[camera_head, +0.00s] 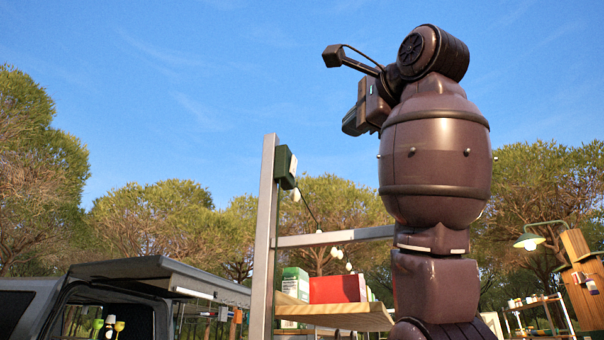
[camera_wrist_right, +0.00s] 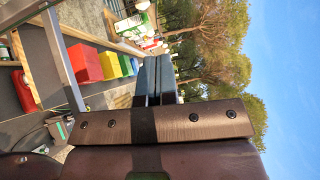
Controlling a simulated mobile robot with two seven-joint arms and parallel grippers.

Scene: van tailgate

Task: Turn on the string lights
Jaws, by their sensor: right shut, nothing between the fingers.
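A dark green box (camera_head: 286,167) is fixed near the top of a grey metal post, with a pale patch on its right side. A dark cord with white bulbs, the string lights (camera_head: 337,253), hangs from it down to the right. I cannot tell whether the bulbs are lit. My right gripper (camera_head: 352,122) is raised against the sky, above and right of the green box and apart from it. Its fingers (camera_wrist_right: 154,80) are together and empty in the right wrist view. The green box is not clearly visible there. My left gripper is out of view.
A wooden shelf (camera_head: 345,318) below the box carries a red box (camera_head: 337,289) and a green and white carton (camera_head: 295,284). A grey crossbar (camera_head: 335,238) runs right from the post. A van with a raised tailgate (camera_head: 165,273) stands left. A lamp (camera_head: 529,241) is at right.

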